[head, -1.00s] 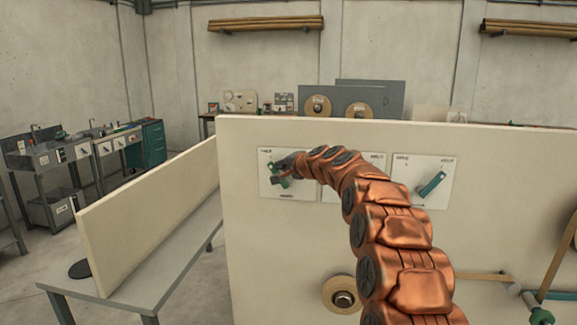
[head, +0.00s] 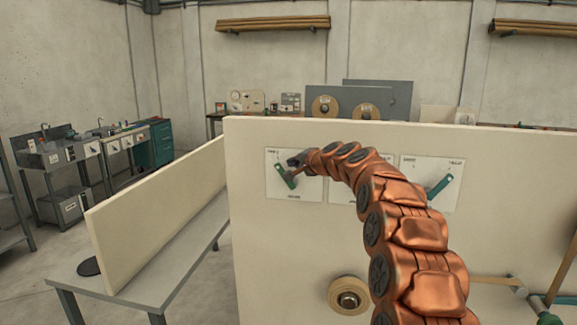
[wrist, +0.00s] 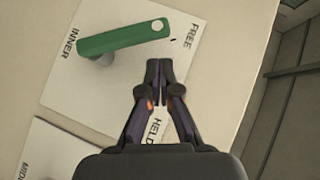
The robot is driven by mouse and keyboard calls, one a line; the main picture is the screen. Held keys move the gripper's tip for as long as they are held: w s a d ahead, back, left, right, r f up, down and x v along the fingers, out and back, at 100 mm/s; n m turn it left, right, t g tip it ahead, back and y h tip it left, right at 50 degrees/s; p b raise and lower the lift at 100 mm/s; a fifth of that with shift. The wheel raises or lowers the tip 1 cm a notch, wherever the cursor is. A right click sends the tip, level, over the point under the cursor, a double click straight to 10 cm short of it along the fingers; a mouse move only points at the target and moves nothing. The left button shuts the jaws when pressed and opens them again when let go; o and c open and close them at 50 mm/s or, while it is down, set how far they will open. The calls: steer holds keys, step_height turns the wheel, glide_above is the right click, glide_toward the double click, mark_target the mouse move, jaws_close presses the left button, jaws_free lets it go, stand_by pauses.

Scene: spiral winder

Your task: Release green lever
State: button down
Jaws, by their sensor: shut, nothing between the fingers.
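The green lever (head: 285,175) is on the leftmost white plate (head: 308,190) of the upright cream panel. In the wrist view the lever (wrist: 122,38) runs from its grey post (wrist: 98,58) near the INNER label, and its white-dotted end points at the FREE label (wrist: 184,35). My gripper (wrist: 158,64) is shut and empty, its tips a little beside the lever's dotted end in the picture, with a visible gap. Its fingers partly cover the HELD label (wrist: 155,128). In the head view my gripper (head: 294,162) is at the plate's upper part, right of the lever's upper end.
Another green lever (head: 438,187) points up and right on the right plate (head: 452,200). My arm hides most of the middle plate (head: 340,190). A brown roll (head: 348,294) sticks out low on the panel. A grey table (head: 135,290) with an upright board stands left.

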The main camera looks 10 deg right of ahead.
steer(key=r+b+v, duration=0.2)
steer(key=b+v, duration=0.1)
steer(key=v, duration=0.8)
steer(key=shift+w+d, duration=0.25)
steer(key=shift+w, duration=0.15)
steer(key=s+a+f+n+g, duration=0.4)
steer(key=s+f, duration=0.3)
steer(key=s, duration=0.6)
steer(key=s+a+f+n+g, duration=0.2)
steer(key=s+a+f+g, duration=0.35)
steer(key=s, duration=0.75)
steer(key=s+d+f+n+g+h, duration=0.1)
steer(key=s+f, duration=0.4)
steer(key=s, duration=0.6)
steer(key=s+d+f+n+g+h, duration=0.1)
steer(key=s+d+f+g+h, duration=0.2)
steer(key=s, duration=0.9)
steer(key=s+d+f+n+g+h, duration=0.1)
steer(key=s+d+f+g+h, duration=0.1)
steer(key=s+d+f, duration=0.3)
steer(key=s+f, duration=0.4)
steer(key=s, duration=0.2)
steer(key=shift+s+n, duration=0.15)
steer(key=shift+n, duration=0.25)
steer(key=shift+f, duration=0.1)
